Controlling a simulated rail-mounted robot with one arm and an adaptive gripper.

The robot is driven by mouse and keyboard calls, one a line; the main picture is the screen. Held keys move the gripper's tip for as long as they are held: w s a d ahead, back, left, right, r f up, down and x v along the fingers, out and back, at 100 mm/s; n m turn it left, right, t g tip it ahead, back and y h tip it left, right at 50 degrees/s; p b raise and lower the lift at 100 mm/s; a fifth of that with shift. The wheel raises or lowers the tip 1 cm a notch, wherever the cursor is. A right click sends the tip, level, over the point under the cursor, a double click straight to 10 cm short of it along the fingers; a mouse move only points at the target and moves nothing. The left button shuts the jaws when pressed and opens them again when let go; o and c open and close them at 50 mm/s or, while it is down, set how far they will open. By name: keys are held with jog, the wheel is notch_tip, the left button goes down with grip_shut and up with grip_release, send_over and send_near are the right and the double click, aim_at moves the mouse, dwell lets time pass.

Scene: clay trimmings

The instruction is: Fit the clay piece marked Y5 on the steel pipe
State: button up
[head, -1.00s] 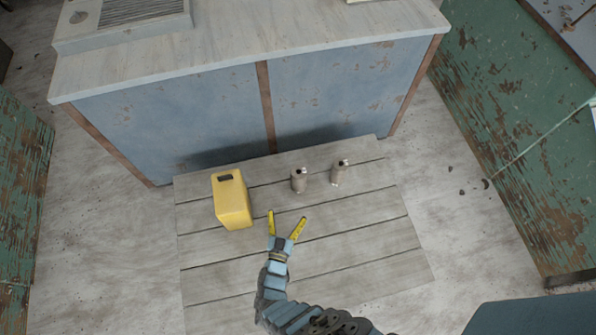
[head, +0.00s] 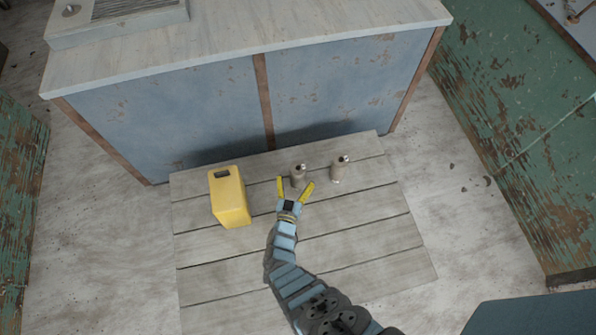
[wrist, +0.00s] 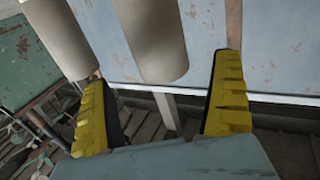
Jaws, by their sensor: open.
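Two grey-brown cylinders stand upright on a slatted wooden platform, the left cylinder (head: 298,171) and the right cylinder (head: 339,171). Each has a small dark and light detail at its top. No Y5 mark is readable, and I cannot tell whether either is the clay piece or the steel pipe. My gripper (head: 295,183) is open, its yellow fingers spread just in front of the left cylinder. In the wrist view one cylinder (wrist: 158,38) shows ahead between the fingers, and another (wrist: 62,38) lies beyond the left finger. Nothing is held.
A yellow canister (head: 229,197) stands left of my gripper on the slatted platform (head: 350,240). A blue-grey cabinet (head: 170,125) with a pale top rises behind. A worn green cabinet (head: 520,130) is at the right. The platform's front right is clear.

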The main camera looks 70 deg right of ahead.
aim_at(298, 169)
jog(key=d+b, duration=0.1)
jog(key=d, duration=0.1)
jog(key=w+d+b, duration=0.1)
jog(key=d, duration=0.1)
jog(key=shift+d+f, duration=0.15)
jog(key=shift+w+d, duration=0.1)
jog(key=shift+d, duration=0.3)
jog(key=shift+a, duration=0.1)
jog(key=shift+c, duration=1)
jog(key=c, duration=1.1)
jog(key=shift+r, duration=0.2)
jog(key=shift+c, duration=0.2)
